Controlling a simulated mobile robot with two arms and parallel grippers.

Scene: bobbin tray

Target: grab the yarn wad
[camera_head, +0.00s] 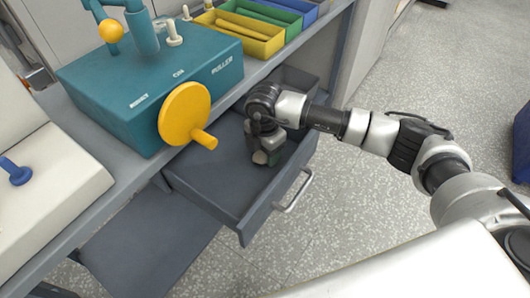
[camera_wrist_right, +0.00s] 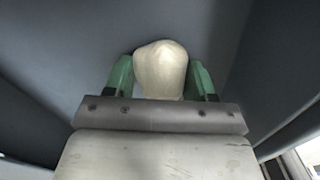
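The yarn wad (camera_wrist_right: 160,68) is a pale beige, rounded lump. In the right wrist view it sits between the two green fingers of my right gripper (camera_wrist_right: 160,85), with a finger against each side. Whether the wad touches the drawer floor is not clear. My left gripper is not in view.
A teal machine (camera_head: 150,85) with a yellow crank wheel (camera_head: 186,112) stands on the bench left of the drawer. Yellow (camera_head: 238,35), green and blue bins stand behind. The drawer's walls and front handle (camera_head: 296,192) surround my right gripper. Open floor lies to the right.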

